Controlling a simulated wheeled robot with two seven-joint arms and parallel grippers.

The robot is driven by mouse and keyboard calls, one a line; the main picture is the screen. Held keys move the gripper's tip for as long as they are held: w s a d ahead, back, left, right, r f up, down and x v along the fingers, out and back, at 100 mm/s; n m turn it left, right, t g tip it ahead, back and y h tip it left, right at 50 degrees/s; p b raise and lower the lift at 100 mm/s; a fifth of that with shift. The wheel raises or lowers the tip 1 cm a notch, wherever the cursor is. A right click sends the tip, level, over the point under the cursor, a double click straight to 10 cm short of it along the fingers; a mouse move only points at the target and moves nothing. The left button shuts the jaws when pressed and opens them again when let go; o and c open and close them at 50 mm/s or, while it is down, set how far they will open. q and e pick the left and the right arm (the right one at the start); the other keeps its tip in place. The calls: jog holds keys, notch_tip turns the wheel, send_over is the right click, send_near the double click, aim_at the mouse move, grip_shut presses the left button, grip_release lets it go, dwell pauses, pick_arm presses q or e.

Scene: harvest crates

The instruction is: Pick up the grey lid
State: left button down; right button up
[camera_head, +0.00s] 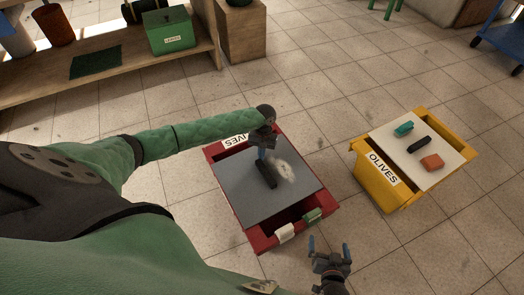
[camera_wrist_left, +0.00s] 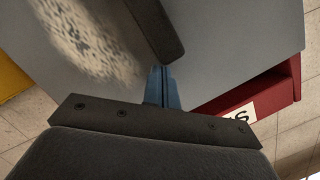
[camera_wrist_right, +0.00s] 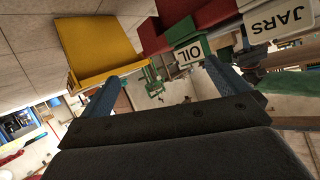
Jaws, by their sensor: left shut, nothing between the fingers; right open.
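The grey lid (camera_head: 240,185) lies on the red crate (camera_head: 216,193), leaving its near end uncovered. A dark bar handle (camera_head: 267,175) stands on the lid; in the left wrist view the handle (camera_wrist_left: 152,25) runs along the grey lid (camera_wrist_left: 225,40). My left gripper (camera_head: 262,153) is over the lid at the handle's far end. Its blue fingers (camera_wrist_left: 163,72) are shut with nothing between them, close to the handle's end; I cannot tell whether they touch it. My right gripper (camera_head: 328,243) is open and empty, near the red crate's front right corner.
A yellow crate (camera_head: 367,177) marked OLIVES stands to the right, topped by a pale board (camera_head: 445,155) with teal, black and orange items. A wooden shelf (camera_head: 100,85) holds a green box (camera_head: 168,32).

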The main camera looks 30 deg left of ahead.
aim_at(259, 163)
pick_arm(q)
jog(key=shift+s+d+r+p, duration=0.1)
jog(key=shift+s+d+p, duration=0.05)
jog(key=shift+s+p, duration=0.55)
jog(key=p, duration=0.1)
jog(key=s+p, duration=0.1)
jog(key=p, duration=0.1)
jog(key=shift+s+d+r, duration=0.15)
jog(key=shift+s+d, duration=0.05)
jog(key=shift+s, duration=0.05)
jog(key=shift+s+d+p, duration=0.15)
jog(key=shift+s+p, duration=0.35)
jog(key=shift+p, duration=0.1)
jog(key=shift+s+d+f, duration=0.1)
jog(key=shift+s+f, duration=0.15)
jog(key=shift+f, duration=0.05)
pick_arm(e)
jog(key=s+d+f+g, duration=0.1)
jog(key=s+f+g, duration=0.3)
jog(key=s, duration=0.5)
jog(key=shift+s+f+g+h, duration=0.2)
jog(key=shift+f+g+h, duration=0.2)
jog(key=shift+f, duration=0.55)
